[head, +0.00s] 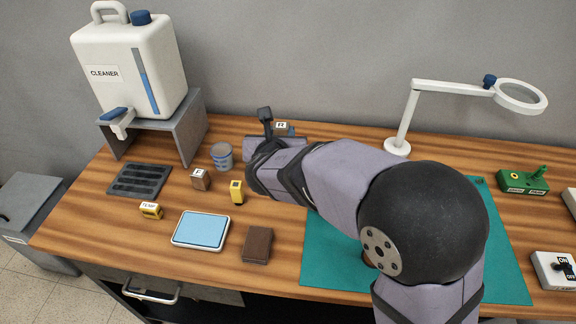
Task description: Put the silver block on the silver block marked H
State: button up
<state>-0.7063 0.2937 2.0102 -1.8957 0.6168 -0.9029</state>
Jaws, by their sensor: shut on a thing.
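A small block (200,179) with a dark letter on its white top label stands left of my gripper. Its sides look brownish, as if reflecting the wood, and the letter is too small to read surely. Another labelled block (281,129), seemingly marked R and with grey-blue sides, stands by the back edge, partly behind my arm. My gripper (262,166) is at the arm's far end, left of the middle of the table. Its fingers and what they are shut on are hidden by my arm. I cannot make out a clear letter H.
A grey tin (221,156), a yellow block (237,191), a yellow marked block (151,210), a black slotted tray (140,180), a blue pad (201,230) and a brown box (257,245) lie nearby. A cleaner jug (130,60) stands back left. A green mat (325,260) lies under my arm.

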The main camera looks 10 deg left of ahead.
jog(key=shift+d+r+h, duration=0.1)
jog(key=shift+d+h, duration=0.15)
jog(key=shift+h, duration=0.05)
jog(key=shift+w+d+r+m, duration=0.1)
jog(key=shift+w+d+m, duration=0.05)
jog(key=shift+d+m, duration=0.3)
jog(key=shift+f, duration=4.9)
jog(key=shift+f+b, duration=0.2)
jog(key=shift+b, duration=0.2)
jog(key=o, duration=1.3)
jog(key=shift+c, duration=0.2)
jog(key=shift+r, duration=0.1)
